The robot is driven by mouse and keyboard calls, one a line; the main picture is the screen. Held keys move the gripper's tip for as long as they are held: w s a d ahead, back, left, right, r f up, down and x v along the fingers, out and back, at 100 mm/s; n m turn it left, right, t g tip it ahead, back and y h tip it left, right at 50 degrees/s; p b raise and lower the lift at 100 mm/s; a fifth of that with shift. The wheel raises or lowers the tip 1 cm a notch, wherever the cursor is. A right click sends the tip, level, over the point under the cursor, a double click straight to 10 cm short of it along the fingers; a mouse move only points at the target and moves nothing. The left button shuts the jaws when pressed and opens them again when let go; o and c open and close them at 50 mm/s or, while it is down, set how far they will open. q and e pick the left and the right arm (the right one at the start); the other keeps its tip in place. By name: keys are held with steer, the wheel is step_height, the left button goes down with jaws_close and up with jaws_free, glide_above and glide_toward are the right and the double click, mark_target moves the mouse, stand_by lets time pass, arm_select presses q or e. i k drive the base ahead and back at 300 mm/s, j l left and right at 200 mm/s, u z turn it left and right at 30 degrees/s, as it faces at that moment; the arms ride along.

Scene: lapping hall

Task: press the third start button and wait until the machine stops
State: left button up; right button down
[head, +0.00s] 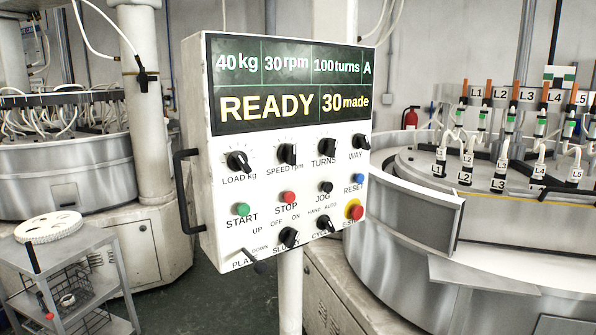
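A white control box (224,175) on a post fills the middle of the head view. Its dark display (290,84) reads 40 kg, 30 rpm, 100 turns, A, READY and 30 made. The green START button (242,209) is at the lower left of the panel, with the red STOP button (289,197) to its right. I see one START button on this panel; nothing here marks it as the third. The lapping machine (400,250) stands behind at the right, with labelled posts L1 to L5 on top. Neither of my grippers is in view.
Black knobs, a blue RESET button (359,178) and a red emergency stop (354,210) share the panel. A black handle (182,190) sticks out on its left side. A grey trolley (98,258) stands at lower left, with another machine (60,175) behind.

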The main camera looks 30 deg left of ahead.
mark_target(243, 210)
steer(key=u, duration=1.6)
